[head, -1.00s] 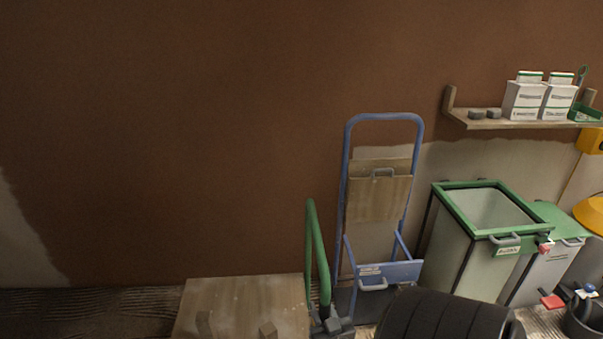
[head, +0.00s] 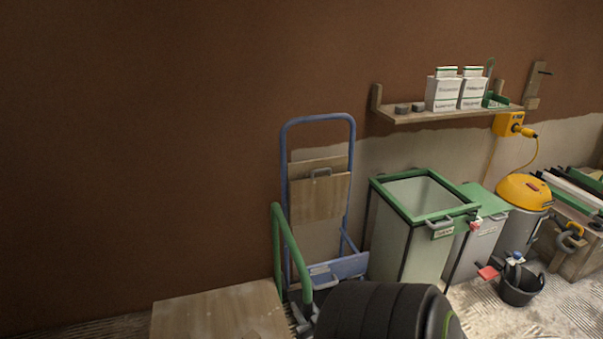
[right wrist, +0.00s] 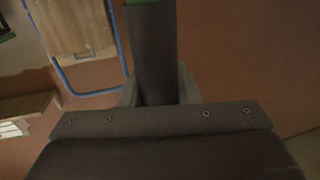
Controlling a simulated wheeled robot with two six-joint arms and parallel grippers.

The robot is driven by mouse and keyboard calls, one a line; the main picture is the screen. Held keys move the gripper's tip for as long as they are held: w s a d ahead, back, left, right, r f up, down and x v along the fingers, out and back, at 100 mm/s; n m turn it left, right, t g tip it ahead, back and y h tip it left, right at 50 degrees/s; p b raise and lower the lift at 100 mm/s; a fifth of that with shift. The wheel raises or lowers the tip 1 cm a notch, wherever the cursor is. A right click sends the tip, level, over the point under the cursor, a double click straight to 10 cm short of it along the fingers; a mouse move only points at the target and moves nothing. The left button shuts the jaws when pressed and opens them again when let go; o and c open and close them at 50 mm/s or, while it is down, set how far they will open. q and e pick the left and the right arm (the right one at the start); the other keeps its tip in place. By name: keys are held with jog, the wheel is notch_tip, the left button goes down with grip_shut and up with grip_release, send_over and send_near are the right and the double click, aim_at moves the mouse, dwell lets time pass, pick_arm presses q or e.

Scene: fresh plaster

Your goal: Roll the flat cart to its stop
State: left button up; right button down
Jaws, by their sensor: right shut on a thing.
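The flat cart has a pale wooden deck (head: 220,314) low at the bottom of the head view and a green tubular handle (head: 281,240) at its right end. My right gripper (head: 303,316) is shut on the handle, low on its near side, partly hidden by my dark arm. In the right wrist view, slivers of green handle (right wrist: 121,48) show behind the dark gripper parts. The cart's wheels and its stop cannot be made out. My left gripper is not in view.
A blue hand truck (head: 284,190) stands against the wall right behind the handle. Right of it stand a green-rimmed bin (head: 405,235), a grey bin with a green lid (head: 476,245), a yellow-topped vacuum (head: 524,192) and a black bucket (head: 520,290). A shelf (head: 420,117) hangs above.

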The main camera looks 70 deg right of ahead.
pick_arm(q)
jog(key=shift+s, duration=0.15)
pick_arm(e)
jog(key=shift+s+d+f, duration=0.1)
jog(key=shift+s, duration=0.1)
jog(key=c, duration=1.1)
grip_release()
jog(key=shift+s+d, duration=0.1)
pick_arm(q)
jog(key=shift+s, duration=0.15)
pick_arm(e)
jog(key=shift+a, duration=0.2)
pick_arm(q)
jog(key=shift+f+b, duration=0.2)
jog(key=shift+b, duration=0.15)
pick_arm(e)
jog(key=v, duration=1.7)
jog(key=shift+s, duration=0.1)
